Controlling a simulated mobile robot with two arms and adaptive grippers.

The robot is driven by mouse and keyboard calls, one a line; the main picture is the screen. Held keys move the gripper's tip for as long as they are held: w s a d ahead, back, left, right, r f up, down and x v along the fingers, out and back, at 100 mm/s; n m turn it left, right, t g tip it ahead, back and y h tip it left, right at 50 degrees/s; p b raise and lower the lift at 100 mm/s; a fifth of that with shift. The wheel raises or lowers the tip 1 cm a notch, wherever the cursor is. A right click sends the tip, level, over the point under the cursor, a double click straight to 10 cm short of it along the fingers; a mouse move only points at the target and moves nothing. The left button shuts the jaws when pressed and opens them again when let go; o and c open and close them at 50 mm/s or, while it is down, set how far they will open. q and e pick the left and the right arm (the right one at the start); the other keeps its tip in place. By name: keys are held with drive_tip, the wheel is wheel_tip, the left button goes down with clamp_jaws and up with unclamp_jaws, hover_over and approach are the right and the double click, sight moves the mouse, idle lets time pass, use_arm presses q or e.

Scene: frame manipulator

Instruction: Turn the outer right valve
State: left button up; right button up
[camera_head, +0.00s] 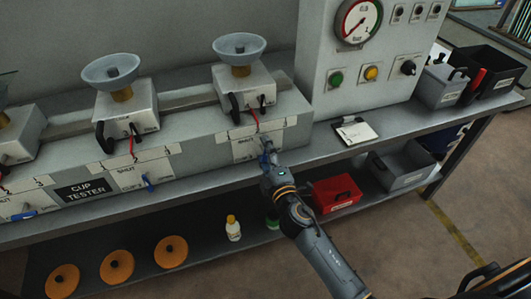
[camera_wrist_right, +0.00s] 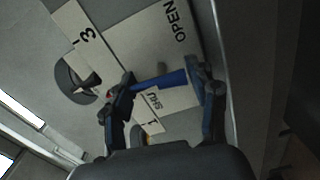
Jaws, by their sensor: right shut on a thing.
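The outer right valve has a blue handle (camera_wrist_right: 160,82) on a white plate marked OPEN and SHUT, below the right cup station (camera_head: 243,88). My right gripper (camera_head: 267,152) is at this valve on the bench front and mostly hides it in the head view. In the right wrist view, the fingers of my right gripper (camera_wrist_right: 162,85) are closed on the blue handle, one at each end. The handle lies roughly level in that view, below the OPEN label. My left gripper is not in view.
Similar blue valves sit at the middle (camera_head: 148,184) and left (camera_head: 24,216) stations. A clipboard (camera_head: 356,131) lies on the bench to the right. The shelf below holds a red bin (camera_head: 334,194) and a bottle (camera_head: 233,229).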

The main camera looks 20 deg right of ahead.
drive_tip(key=shift+n, duration=0.6)
drive_tip(key=o, duration=1.1)
drive_tip(key=shift+o, duration=0.2)
drive_tip(key=shift+a, duration=0.1)
drive_tip(key=shift+f, duration=0.1)
